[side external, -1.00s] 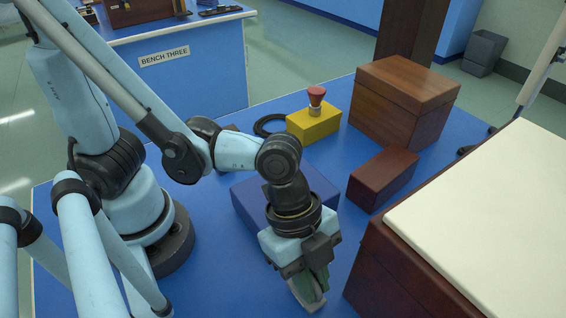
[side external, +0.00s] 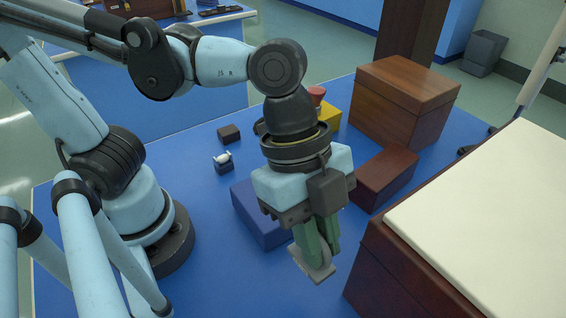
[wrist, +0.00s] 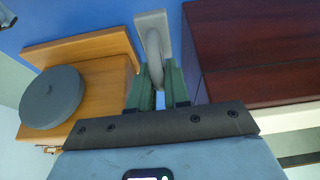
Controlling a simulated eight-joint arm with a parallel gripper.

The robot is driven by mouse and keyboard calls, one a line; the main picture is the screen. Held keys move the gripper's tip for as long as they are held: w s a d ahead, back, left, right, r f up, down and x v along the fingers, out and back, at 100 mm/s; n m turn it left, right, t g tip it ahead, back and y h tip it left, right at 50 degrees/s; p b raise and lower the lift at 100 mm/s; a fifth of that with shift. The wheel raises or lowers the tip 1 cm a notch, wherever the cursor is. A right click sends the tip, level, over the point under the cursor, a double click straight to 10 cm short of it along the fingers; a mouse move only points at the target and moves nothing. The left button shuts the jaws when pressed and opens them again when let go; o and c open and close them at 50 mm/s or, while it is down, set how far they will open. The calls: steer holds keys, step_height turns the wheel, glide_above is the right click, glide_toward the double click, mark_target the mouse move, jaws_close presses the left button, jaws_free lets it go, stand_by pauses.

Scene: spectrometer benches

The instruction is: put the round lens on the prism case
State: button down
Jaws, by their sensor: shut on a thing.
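Several boxes could be the prism case, and I cannot tell which: the large dark-red case, a small dark-red box (side external: 385,178) or a brown wooden box (side external: 400,110).
A blue box (side external: 255,212) stands behind my gripper, near a small black item with a white top (side external: 222,162) and a dark block (side external: 229,134). A yellow box (side external: 330,117) is partly hidden. The wrist view shows an orange wooden case (wrist: 100,75) bearing a grey disc (wrist: 52,97).

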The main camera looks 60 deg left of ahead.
step_height(320, 180, up, 10)
steer(key=shift+r, duration=0.15)
steer(key=w+r+n, duration=0.1)
steer(key=w+n, duration=0.1)
steer(key=w, duration=0.3)
steer(key=n+t+y, duration=0.1)
steer(key=n+t, duration=0.2)
steer(key=n, duration=0.4)
glide_above(391, 165)
step_height(391, 165, down, 5)
steer(key=shift+f, duration=5.5)
steer(key=shift+f, duration=0.1)
steer(key=c, duration=1.1)
jaws_free()
